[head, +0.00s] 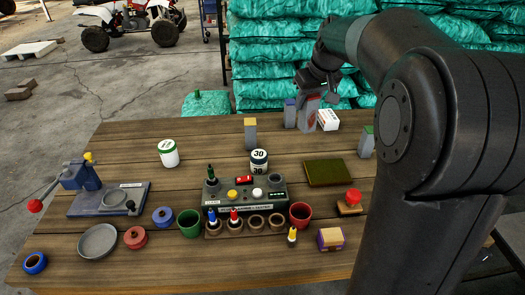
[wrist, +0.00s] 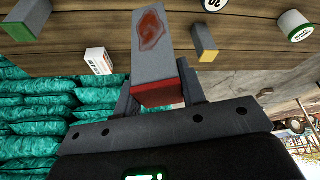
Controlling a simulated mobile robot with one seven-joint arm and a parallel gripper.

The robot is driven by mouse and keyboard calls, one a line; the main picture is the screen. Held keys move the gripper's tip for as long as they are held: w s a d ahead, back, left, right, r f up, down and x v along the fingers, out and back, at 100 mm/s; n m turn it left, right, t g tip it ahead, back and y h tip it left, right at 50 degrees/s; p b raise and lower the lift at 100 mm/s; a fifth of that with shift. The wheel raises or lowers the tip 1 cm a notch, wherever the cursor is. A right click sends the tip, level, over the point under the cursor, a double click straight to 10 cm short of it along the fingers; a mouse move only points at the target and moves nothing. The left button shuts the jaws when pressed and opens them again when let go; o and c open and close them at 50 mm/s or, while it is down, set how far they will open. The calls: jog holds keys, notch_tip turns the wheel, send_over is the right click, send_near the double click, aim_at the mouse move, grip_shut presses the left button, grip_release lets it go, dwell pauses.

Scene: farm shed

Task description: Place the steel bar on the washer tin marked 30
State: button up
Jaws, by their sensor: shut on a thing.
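My gripper (head: 310,98) is shut on a grey steel bar (head: 309,118) at the far side of the table. In the wrist view the bar (wrist: 152,48) has a red end at the jaws and a reddish-brown patch on its face. I cannot tell whether its lower end touches the table. The white tin marked 30 (head: 259,157) stands behind the grey panel, left of and nearer than my gripper. It is partly cut off at the top of the wrist view (wrist: 214,4). Its top looks clear.
Blue-topped (head: 290,114), yellow-topped (head: 250,134) and green-topped (head: 367,142) bars stand nearby. A white box (head: 328,119) is right of the held bar. Another white tin (head: 169,153) stands left. The grey panel (head: 272,200) holds small parts. Green sacks (head: 270,60) are stacked behind.

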jog(key=shift+n, duration=0.3)
jog(key=shift+w+a+f, duration=0.3)
jog(key=shift+a+f, duration=1.3)
jog(key=shift+a, duration=0.7)
jog(key=shift+w+a+f, duration=0.3)
jog(key=shift+a+f, duration=1.35)
jog(key=shift+a, duration=0.65)
jog(key=shift+w+a+f, duration=0.3)
jog(key=shift+a+f, duration=1.3)
jog(key=shift+a, duration=0.7)
jog(key=shift+f, duration=0.1)
jog(key=o, duration=1.2)
jog(key=shift+c, duration=0.2)
